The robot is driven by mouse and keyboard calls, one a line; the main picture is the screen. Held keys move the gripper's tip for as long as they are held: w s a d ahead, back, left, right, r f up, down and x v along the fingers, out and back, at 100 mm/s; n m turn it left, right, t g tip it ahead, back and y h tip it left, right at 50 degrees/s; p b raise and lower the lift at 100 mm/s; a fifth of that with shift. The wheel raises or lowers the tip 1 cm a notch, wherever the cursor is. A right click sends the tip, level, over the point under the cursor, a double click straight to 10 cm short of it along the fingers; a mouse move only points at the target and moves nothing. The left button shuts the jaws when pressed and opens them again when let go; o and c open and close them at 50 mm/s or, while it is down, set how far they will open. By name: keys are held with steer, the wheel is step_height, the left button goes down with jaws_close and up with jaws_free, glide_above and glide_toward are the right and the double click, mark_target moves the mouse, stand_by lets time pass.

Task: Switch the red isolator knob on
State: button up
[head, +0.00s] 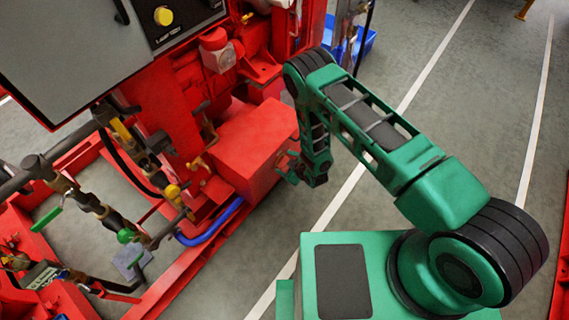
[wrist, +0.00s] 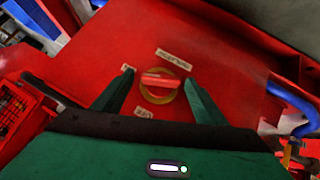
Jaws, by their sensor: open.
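The red isolator knob (wrist: 160,81) shows in the wrist view as a red bar handle on a round yellow plate, lying nearly level in the picture. It is mounted on the face of a red box (head: 241,150), with small pale labels around it. My gripper (wrist: 158,77) is open, with one green finger on each side of the knob in the picture. Whether the fingers reach the knob's depth I cannot tell. In the head view my gripper (head: 287,172) is at the right side of the red box, and the knob is hidden there.
A blue hose (head: 211,230) curves by the box's base; it also shows at the right of the wrist view (wrist: 290,95). A grey cabinet (head: 85,50) with a yellow button stands upper left. Valves and pipes (head: 110,215) lie lower left.

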steer(key=c, duration=1.1)
steer(key=shift+o, duration=0.2)
steer(key=shift+w+d+m+g+y, duration=0.25)
steer(key=shift+m+g+y, duration=0.15)
steer(key=shift+g, duration=0.3)
steer(key=shift+w+d+m+g+y, duration=0.1)
steer(key=shift+m+g+y, duration=0.45)
steer(key=shift+g, duration=0.25)
steer(key=o, duration=0.9)
steer(key=shift+o, duration=0.8)
